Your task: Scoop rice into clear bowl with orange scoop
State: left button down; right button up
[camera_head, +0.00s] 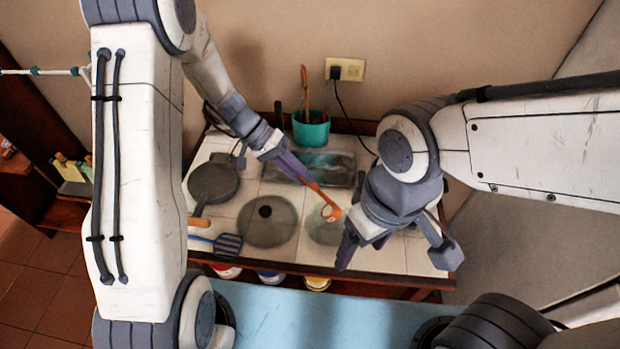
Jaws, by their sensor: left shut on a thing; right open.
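My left gripper (298,172) is shut on the handle of the orange scoop (316,189), which slants down to the right. The scoop's head holds something white, which looks like rice (328,211). The head is over a round see-through shape that looks like the clear bowl (318,234). Whether the scoop touches it cannot be told. My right gripper (395,252) is open and empty, to the right of the bowl, and its arm hides part of the counter.
A grey round lid or pan with a dark knob (268,232) lies left of the bowl. A dark frying pan (212,183) and a blue slotted spatula (229,246) are further left. A grey tray (341,164) and a teal utensil pot (311,133) stand behind.

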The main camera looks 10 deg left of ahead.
pick_arm(q)
jog(key=w+a+f+g+h+b, duration=0.1)
jog(key=a+f+h+b, duration=0.4)
jog(key=b, duration=0.4)
jog(key=shift+f+h, duration=0.4)
jog(key=shift+f, duration=0.05)
jog(key=shift+a, duration=0.1)
dwell(0.4)
